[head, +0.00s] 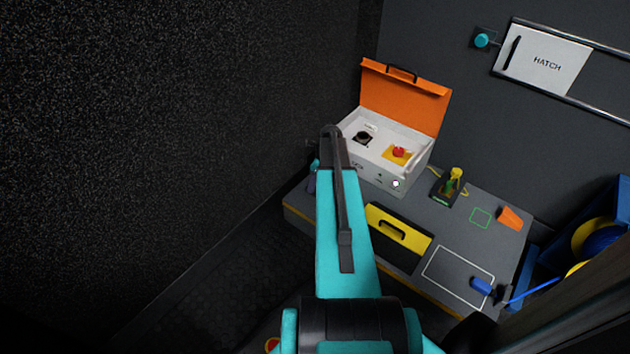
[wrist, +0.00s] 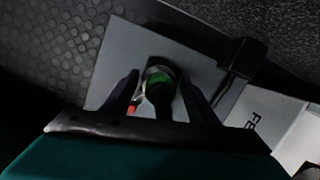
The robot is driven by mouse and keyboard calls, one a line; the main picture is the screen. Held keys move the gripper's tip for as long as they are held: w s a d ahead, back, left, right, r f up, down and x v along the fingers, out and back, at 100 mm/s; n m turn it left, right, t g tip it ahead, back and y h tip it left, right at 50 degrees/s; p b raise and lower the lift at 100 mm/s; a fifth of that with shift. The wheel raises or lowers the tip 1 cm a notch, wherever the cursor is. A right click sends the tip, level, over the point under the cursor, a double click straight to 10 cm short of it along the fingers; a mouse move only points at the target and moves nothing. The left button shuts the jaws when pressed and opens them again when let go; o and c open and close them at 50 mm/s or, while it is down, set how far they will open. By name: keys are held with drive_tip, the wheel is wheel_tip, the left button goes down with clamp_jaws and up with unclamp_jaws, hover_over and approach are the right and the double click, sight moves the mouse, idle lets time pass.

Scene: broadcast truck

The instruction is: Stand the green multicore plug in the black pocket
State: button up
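In the wrist view a green-ringed plug (wrist: 159,82) with a dark body is between the two dark fingers of my gripper (wrist: 158,85). A pale round rim shows behind it. Grey surface shows on both sides of the plug, so the fingers look apart from it. In the head view my teal arm hides the plug and most of the gripper. A small black holder (head: 446,190) on the bench has a yellow piece standing at it and green at its front; I cannot tell whether it is the black pocket.
A white case (head: 390,172) with a raised orange lid (head: 405,98) stands at the bench's back. The bench (head: 410,278) also bears an orange piece (head: 510,218), a green outlined square and a blue-handled tool (head: 481,286). A blue bin (head: 533,275) is at right.

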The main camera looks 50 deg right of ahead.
drive_tip(key=shift+o, duration=1.3)
drive_tip(key=p+v, duration=0.5)
drive_tip(key=v, duration=0.8)
drive_tip(key=shift+r, duration=0.4)
drive_tip(key=shift+s, duration=0.1)
